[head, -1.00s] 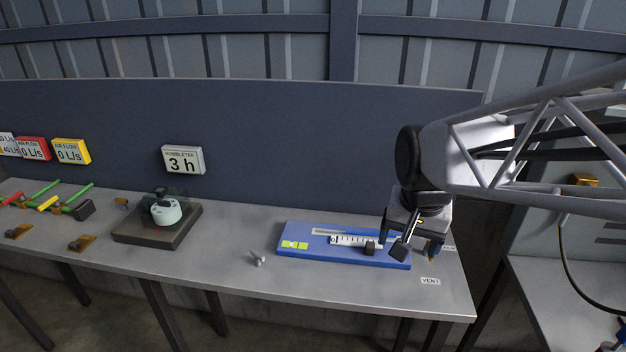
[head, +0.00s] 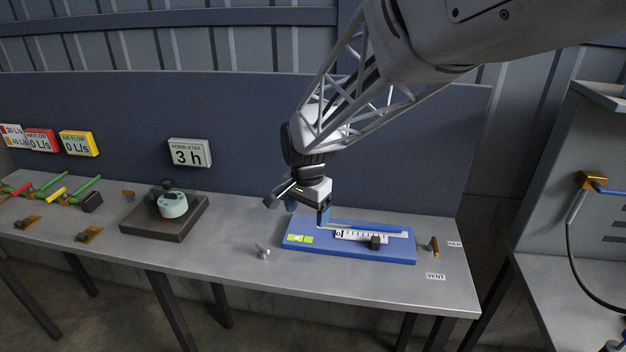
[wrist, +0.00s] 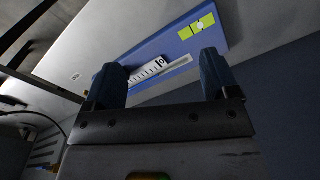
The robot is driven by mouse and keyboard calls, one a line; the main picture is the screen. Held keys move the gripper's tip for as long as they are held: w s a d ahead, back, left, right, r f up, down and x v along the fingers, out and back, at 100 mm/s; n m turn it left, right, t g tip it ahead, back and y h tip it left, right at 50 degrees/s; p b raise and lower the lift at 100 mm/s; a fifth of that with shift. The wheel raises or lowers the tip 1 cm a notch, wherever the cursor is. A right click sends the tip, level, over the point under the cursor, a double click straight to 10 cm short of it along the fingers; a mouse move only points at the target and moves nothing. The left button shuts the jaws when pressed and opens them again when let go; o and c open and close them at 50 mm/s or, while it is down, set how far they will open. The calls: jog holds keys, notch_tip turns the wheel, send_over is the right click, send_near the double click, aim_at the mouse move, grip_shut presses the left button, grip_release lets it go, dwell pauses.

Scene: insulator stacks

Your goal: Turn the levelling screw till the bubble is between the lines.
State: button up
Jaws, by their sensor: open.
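A blue base (head: 350,253) lies on the bench. At its left end is a yellow-green level vial (head: 299,239), also seen in the wrist view (wrist: 198,27). A pale spot shows in the vial there; its place against any lines is too small to tell. A small silver wing-shaped screw (head: 263,252) stands just left of the base, apparently the levelling screw; I do not see it in the wrist view. My gripper (head: 307,208) is open and empty above the left back part of the base. Its two blue fingers (wrist: 162,80) are wide apart in the wrist view.
The base carries a white scale (head: 355,236) with a dark block (head: 376,241). A dark plinth with a pale green round device (head: 172,205) stands left. Bare bench lies between plinth and screw.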

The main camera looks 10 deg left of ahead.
jog(key=m, duration=0.1)
send_over(262, 246)
jog(key=shift+g, duration=0.3)
notch_tip(262, 246, down, 7)
jog(key=shift+f, duration=0.1)
jog(key=shift+f, duration=0.15)
jog(key=shift+f, duration=3.75)
jog(key=c, duration=0.9)
